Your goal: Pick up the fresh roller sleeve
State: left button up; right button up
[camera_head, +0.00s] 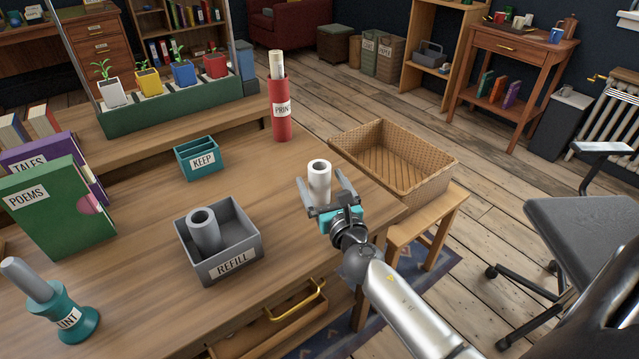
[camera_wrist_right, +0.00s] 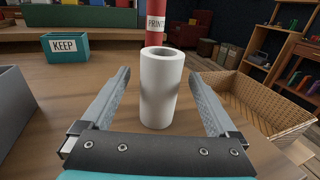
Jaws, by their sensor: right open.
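A white hollow roller sleeve (camera_head: 319,186) stands upright on the wooden table near its right edge. In the right wrist view the white sleeve (camera_wrist_right: 160,95) stands between my right gripper's two fingers, with a gap on each side. My right gripper (camera_head: 320,176) is open around it and does not grip it. A grey hollow sleeve (camera_head: 205,232) stands in the grey REFILL box (camera_head: 234,268). A teal LINT holder (camera_head: 72,318) with a grey roller (camera_head: 30,280) is at the lower left. My left gripper is not in view.
A wicker basket (camera_head: 440,182) sits on a stool beyond the table's right edge. A teal KEEP box (camera_head: 200,160) and a red PRINT tube (camera_head: 281,110) stand behind. A green POEMS book (camera_head: 60,215) is at left. The table between the REFILL box and the white sleeve is clear.

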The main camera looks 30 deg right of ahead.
jog(key=shift+x, duration=1.1)
jog(key=shift+c, duration=0.3)
jog(key=c, duration=1.4)
